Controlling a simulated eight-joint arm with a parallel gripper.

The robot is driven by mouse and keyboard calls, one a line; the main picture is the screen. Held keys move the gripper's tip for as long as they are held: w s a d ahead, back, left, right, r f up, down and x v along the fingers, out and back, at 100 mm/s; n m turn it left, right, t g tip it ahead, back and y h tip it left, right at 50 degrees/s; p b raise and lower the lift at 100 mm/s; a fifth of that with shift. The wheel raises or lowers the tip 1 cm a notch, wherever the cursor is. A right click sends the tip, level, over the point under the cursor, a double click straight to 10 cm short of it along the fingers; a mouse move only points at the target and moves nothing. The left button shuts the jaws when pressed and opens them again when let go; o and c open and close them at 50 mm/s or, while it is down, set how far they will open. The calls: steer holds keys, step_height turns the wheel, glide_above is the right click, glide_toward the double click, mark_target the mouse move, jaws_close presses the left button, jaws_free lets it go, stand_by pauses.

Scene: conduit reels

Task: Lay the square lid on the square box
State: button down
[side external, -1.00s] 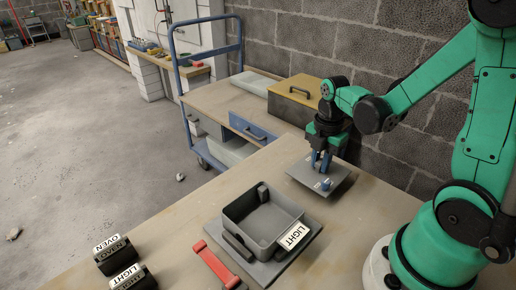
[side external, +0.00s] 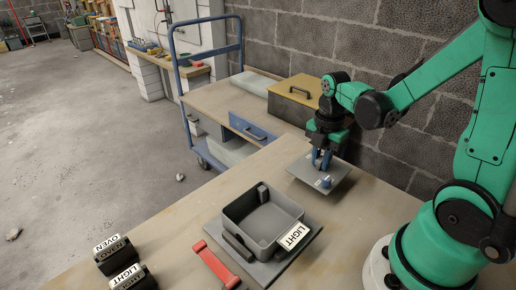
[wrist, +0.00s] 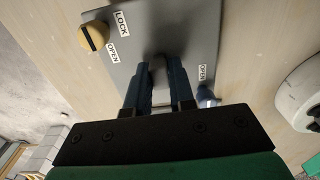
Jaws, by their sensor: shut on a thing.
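The square lid (side external: 338,173) is a flat grey plate over the right part of the bench. In the wrist view the lid (wrist: 190,45) carries a yellow knob (wrist: 93,37) with LOCK and OPEN labels, and a blue knob (wrist: 206,96). My gripper (side external: 321,160) is shut on the lid's middle grip; the fingers (wrist: 160,75) cover most of that grip. The lid looks roughly level, and seems just above the bench. The square box (side external: 268,222) is grey, open at the top and empty, left of and nearer than the lid.
A red bar (side external: 216,264) lies in front. Dark labelled blocks (side external: 115,253) stand at lower left. A blue-framed cart (side external: 215,95) with a yellow-topped box (side external: 294,92) is behind.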

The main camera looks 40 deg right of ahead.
step_height(320, 180, up, 14)
steer(key=a, duration=1.8)
steer(key=shift+f, duration=4.8)
steer(key=shift+f, duration=1)
steer(key=shift+c, duration=2.1)
jaws_free()
